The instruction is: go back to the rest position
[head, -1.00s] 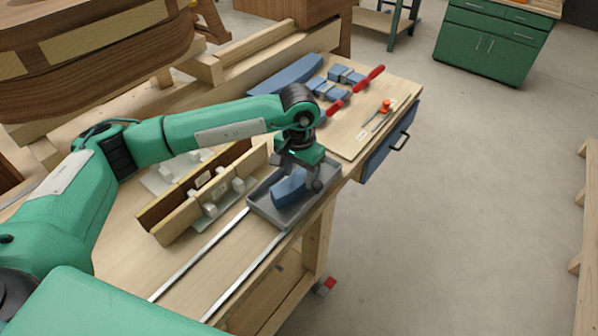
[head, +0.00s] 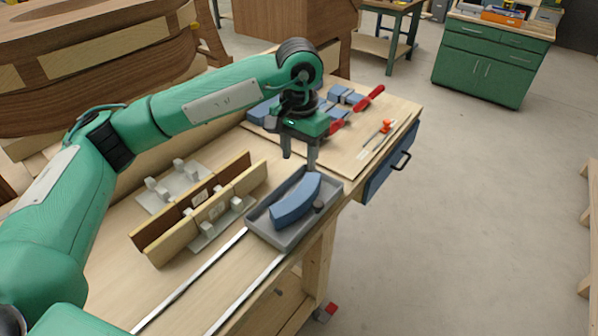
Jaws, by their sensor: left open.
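My left gripper (head: 300,160) is open and empty, fingers pointing down, raised above the far end of a grey tray (head: 265,232). A curved blue piece (head: 296,202) lies in the tray, apart from the fingers. A small dark knob (head: 319,206) shows beside the blue piece, at the tray's right side. The left arm comes in from the left, over the workbench. My right gripper is not in view.
A wooden form with two upright boards (head: 200,205) and light clamping blocks stands left of the tray. Two metal rails (head: 190,285) run along the bench. Behind are a board (head: 370,150) with blue blocks and red-handled clamps (head: 369,98). Open floor lies right.

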